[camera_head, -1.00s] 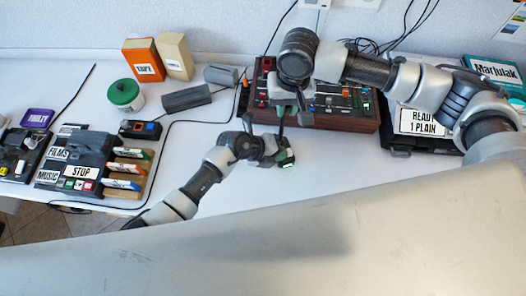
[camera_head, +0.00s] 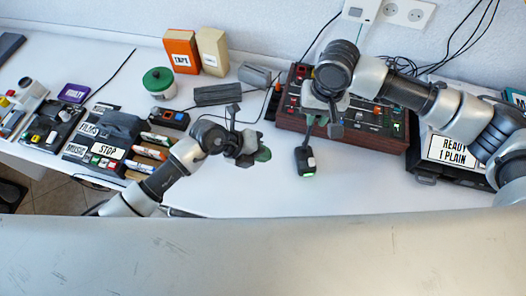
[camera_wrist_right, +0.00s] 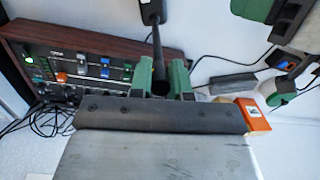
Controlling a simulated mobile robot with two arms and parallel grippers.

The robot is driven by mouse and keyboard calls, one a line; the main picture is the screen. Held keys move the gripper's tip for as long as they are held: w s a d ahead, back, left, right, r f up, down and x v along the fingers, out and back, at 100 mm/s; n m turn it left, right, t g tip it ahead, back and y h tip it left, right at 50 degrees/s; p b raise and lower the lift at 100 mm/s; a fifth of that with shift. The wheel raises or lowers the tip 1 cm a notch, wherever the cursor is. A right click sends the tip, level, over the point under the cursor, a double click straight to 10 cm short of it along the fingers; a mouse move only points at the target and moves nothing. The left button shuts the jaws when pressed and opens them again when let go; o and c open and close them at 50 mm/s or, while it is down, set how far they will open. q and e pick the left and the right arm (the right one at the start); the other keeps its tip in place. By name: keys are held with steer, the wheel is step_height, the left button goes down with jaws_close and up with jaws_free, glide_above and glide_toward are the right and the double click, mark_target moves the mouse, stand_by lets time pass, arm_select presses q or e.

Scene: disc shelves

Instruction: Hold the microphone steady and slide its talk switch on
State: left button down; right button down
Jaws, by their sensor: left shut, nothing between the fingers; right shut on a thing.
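The microphone (camera_head: 305,161) is a small dark body with a pale patch and a green spot at its lower end. It hangs in front of the red-brown mixer, on the near side of my right gripper (camera_head: 311,122). The right wrist view shows the green fingers of my right gripper (camera_wrist_right: 166,82) shut on the microphone's dark stem (camera_wrist_right: 157,48). Its body shows only partly at the top edge there. My left gripper (camera_head: 262,154) is shut and empty, left of the microphone and apart from it. I cannot make out the talk switch's position.
The mixer (camera_head: 292,122) stands behind my right gripper. The front white table is clear.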

steer(key=c, duration=1)
jaws_free()
steer(key=shift+r, duration=0.15)
